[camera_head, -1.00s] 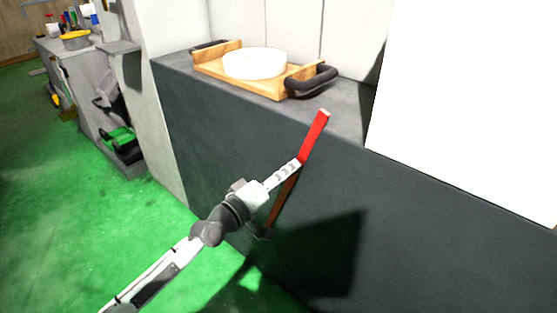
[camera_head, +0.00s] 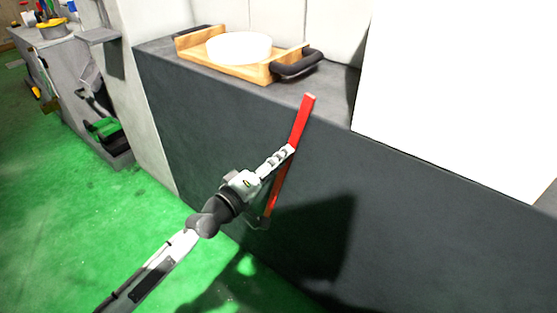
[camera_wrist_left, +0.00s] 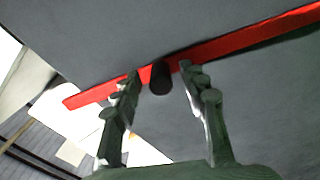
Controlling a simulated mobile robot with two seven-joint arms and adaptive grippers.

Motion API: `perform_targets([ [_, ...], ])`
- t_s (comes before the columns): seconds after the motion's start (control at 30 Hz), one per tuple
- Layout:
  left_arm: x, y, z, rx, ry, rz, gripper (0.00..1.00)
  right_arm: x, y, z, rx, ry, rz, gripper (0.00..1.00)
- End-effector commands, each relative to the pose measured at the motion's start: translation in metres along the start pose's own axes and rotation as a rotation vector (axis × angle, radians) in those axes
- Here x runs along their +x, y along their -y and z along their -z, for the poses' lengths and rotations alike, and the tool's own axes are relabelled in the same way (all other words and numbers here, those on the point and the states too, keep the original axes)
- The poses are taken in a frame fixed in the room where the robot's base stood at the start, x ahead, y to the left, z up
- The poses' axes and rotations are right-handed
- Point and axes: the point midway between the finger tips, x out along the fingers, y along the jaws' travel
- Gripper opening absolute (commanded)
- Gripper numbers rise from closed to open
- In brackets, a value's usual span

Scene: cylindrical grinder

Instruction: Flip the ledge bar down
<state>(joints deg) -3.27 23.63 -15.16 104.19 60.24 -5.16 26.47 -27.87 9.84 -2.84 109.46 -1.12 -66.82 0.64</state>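The ledge bar is a long red bar (camera_head: 302,122) standing slanted against the dark front of the counter, its top end reaching about the counter edge. In the left wrist view the red bar (camera_wrist_left: 245,40) crosses just beyond the fingertips. A short black peg (camera_wrist_left: 160,78) on or in front of the bar sits between the fingers. My left gripper (camera_head: 288,151) is at the bar's middle, and its two fingers (camera_wrist_left: 158,70) stand apart in the wrist view. Whether they touch the bar or peg I cannot tell. My right gripper is not in view.
A wooden tray (camera_head: 259,73) with a white round object (camera_head: 239,47) and black handles stands on the grey counter. A large white panel (camera_head: 450,90) rises at right. A cluttered workbench (camera_head: 62,85) stands at far left. The green floor (camera_head: 60,230) is clear at lower left.

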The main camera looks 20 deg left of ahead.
Motion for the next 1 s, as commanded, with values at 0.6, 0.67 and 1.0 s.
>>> perform_targets([
  [0.6,-0.066,0.002,-0.001,0.004,0.004,0.005,0.43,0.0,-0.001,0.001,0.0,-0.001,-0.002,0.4],
  [0.67,-0.078,0.001,-0.001,0.004,0.005,0.004,0.43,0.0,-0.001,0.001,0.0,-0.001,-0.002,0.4],
  [1.0,-0.119,0.0,0.0,0.001,0.0,0.0,0.43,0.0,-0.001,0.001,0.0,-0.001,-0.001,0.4],
])
